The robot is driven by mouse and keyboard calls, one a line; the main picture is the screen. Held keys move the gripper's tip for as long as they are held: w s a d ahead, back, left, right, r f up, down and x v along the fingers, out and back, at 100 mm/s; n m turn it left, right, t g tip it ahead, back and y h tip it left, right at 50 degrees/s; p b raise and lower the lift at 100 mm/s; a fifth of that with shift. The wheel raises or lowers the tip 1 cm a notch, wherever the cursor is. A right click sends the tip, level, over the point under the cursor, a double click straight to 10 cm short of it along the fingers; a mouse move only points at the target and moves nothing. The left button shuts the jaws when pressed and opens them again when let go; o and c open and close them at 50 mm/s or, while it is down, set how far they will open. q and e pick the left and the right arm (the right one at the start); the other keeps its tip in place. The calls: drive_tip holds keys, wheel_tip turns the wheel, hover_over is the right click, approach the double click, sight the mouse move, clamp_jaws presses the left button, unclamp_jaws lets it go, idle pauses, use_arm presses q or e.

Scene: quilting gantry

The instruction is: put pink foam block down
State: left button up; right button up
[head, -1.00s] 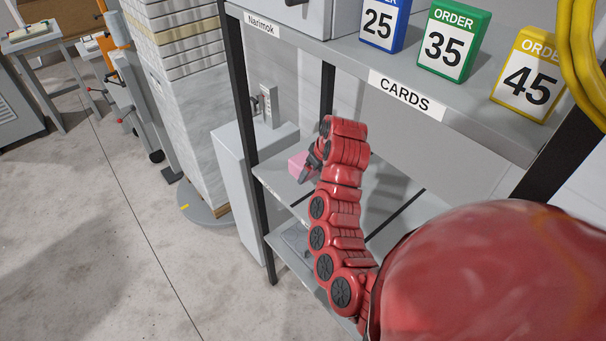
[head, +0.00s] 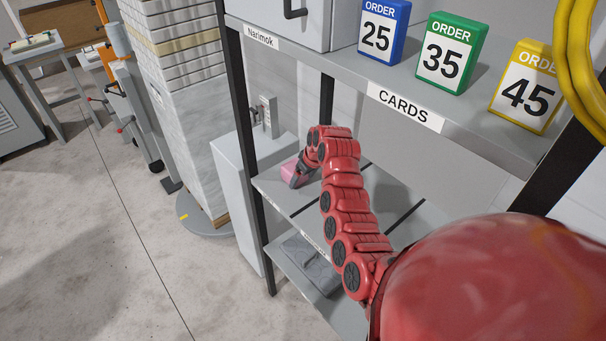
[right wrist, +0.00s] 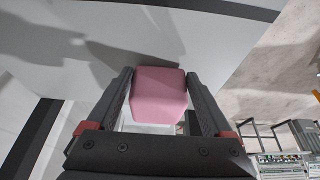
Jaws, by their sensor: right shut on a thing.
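The pink foam block (head: 292,171) is at the left end of the middle shelf, partly hidden by my right gripper. My right gripper (head: 299,176) is shut on it. In the right wrist view the pink foam block (right wrist: 159,95) sits between the two dark fingers of my right gripper (right wrist: 160,98), over the pale shelf surface. I cannot tell for sure whether the block touches the shelf. My left gripper is not in view.
The middle shelf (head: 345,210) has bare room to the right of the block. An upper shelf labelled CARDS (head: 402,107) overhangs it, holding blue (head: 384,27), green (head: 446,52) and yellow (head: 527,88) order cards. A black post (head: 249,120) stands at the shelf's left.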

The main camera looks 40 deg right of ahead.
drive_tip(key=shift+f, duration=0.15)
drive_tip(key=o, duration=1)
drive_tip(key=shift+f, duration=0.1)
drive_tip(key=shift+o, duration=0.9)
drive_tip(key=shift+r, duration=0.25)
